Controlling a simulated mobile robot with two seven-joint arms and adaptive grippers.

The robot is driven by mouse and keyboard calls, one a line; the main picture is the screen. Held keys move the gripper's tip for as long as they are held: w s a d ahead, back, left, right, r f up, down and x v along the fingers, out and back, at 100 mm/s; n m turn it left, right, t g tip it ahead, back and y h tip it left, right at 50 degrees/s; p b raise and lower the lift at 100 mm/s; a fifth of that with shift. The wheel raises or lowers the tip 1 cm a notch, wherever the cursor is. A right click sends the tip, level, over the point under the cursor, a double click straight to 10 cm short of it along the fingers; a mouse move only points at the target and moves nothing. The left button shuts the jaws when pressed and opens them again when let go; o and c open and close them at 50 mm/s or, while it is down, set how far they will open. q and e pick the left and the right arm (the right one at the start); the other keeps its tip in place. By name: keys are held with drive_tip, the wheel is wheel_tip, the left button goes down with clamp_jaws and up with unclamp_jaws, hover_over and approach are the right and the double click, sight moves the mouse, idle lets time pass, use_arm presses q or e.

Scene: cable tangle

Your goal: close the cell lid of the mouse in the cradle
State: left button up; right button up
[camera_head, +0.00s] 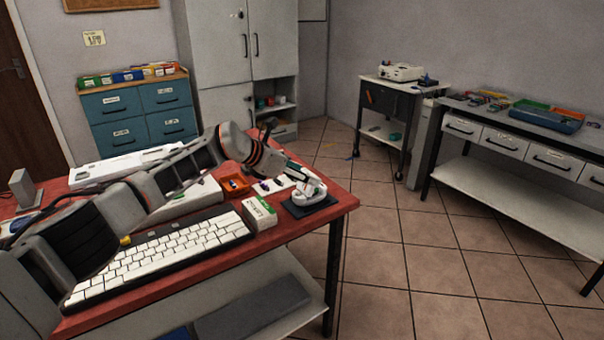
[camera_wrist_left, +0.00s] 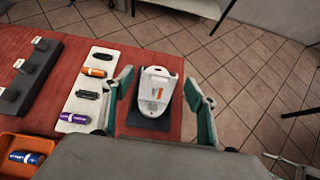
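The white mouse (camera_wrist_left: 158,87) sits in a dark cradle (camera_wrist_left: 146,123) near the end of the red desk. Its upturned face shows a pale grey recess with a small orange mark in the wrist view. I cannot make out the cell lid as a separate part or its angle. In the head view the mouse (camera_head: 309,191) is partly covered by my fingers. My left gripper (camera_wrist_left: 157,78) is open, with one teal finger on each side of the mouse and gaps visible between. It also shows in the head view (camera_head: 301,180). My right gripper is not in view.
Left of the cradle, a white strip (camera_wrist_left: 74,122) holds orange and purple cells and dark pieces. In the head view a white-green box (camera_head: 260,213) and a keyboard (camera_head: 165,254) lie close. The desk edge is just right.

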use_arm(q)
drive_tip(key=shift+r, duration=0.1)
drive_tip(key=v, duration=1.2)
